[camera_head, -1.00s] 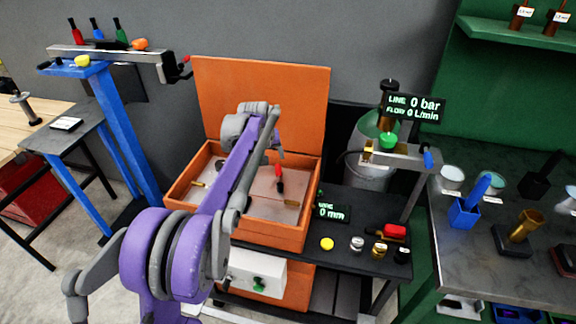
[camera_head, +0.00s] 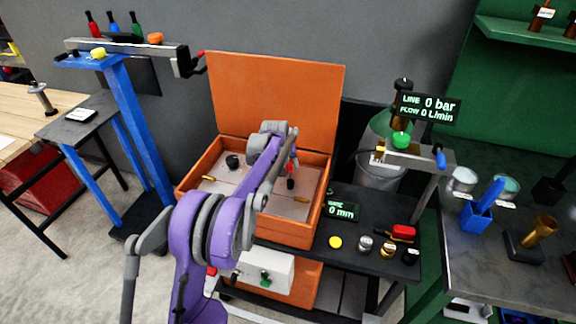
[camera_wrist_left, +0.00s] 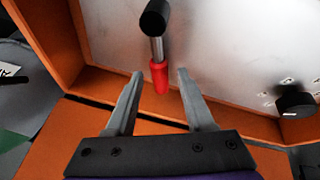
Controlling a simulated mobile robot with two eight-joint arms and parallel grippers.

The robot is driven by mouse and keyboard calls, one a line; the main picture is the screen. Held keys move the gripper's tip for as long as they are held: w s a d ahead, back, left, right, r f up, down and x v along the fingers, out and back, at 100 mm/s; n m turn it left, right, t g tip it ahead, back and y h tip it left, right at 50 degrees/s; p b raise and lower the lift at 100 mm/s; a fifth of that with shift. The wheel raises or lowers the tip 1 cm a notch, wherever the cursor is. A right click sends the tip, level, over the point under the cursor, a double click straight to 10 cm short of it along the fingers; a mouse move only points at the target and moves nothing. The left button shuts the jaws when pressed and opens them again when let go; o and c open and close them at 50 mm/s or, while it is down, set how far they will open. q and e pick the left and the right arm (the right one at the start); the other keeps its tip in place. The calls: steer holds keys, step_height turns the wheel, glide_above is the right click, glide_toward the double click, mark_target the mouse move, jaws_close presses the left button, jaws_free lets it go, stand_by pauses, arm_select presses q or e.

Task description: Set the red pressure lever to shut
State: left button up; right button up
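The red pressure lever (camera_head: 291,167) is on the pale panel inside the orange box, and its handle points away from me from a black hub (camera_head: 291,184). In the left wrist view the red grip (camera_wrist_left: 159,77) hangs from a metal stem below the black hub. My left gripper (camera_wrist_left: 160,72) is open, with its two grey fingers on either side of the red grip and visible gaps to both. In the head view my left arm reaches over the box and partly hides the panel. My right gripper is not in view.
The orange box (camera_head: 185,188) has raised walls and a tall upright lid (camera_head: 275,100). A black knob (camera_head: 232,161) is on the same panel and also shows in the wrist view (camera_wrist_left: 295,102). A display (camera_head: 428,108) reads 0 bar and 0 L/min.

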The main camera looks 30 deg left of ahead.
arm_select(q)
jaws_close()
stand_by(1.2)
